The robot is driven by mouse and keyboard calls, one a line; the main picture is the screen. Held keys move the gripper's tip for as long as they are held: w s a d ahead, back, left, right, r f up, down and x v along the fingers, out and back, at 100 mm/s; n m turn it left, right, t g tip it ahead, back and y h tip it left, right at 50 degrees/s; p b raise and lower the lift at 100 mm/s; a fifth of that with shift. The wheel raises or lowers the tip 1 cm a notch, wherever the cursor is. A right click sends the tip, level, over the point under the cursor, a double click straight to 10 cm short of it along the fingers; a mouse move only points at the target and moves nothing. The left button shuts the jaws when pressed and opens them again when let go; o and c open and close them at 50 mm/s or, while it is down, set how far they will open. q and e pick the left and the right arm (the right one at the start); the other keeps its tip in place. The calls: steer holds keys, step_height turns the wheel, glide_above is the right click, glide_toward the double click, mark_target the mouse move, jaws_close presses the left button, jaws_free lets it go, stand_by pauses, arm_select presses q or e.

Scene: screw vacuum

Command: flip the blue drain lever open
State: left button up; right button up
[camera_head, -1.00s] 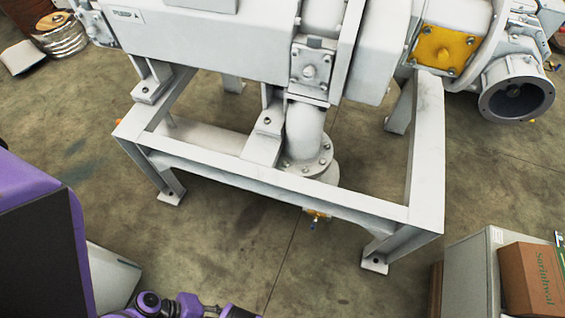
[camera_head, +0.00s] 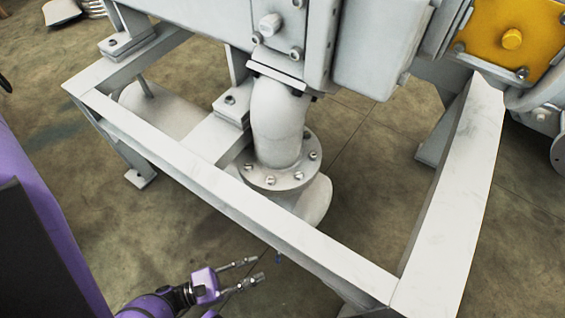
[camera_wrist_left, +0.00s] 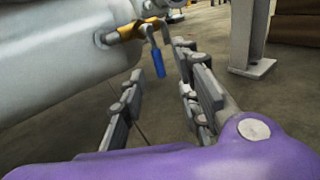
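The blue drain lever (camera_wrist_left: 158,63) hangs down from a brass valve (camera_wrist_left: 130,30) on the end of a grey pipe body in the left wrist view. My right gripper is not in view.
The white steel frame (camera_head: 230,190) has a front rail just above and beyond my left gripper. A flanged pipe elbow (camera_head: 277,130) comes down inside it. A frame leg (camera_wrist_left: 250,40) stands at the right in the left wrist view. The floor below is clear.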

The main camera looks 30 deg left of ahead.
mark_target(277, 259)
arm_select(q)
steer(key=b+x, duration=0.1)
steer(key=x, duration=0.7)
steer(key=shift+w+a+r, duration=0.1)
steer(key=shift+w+r, duration=0.05)
jaws_close()
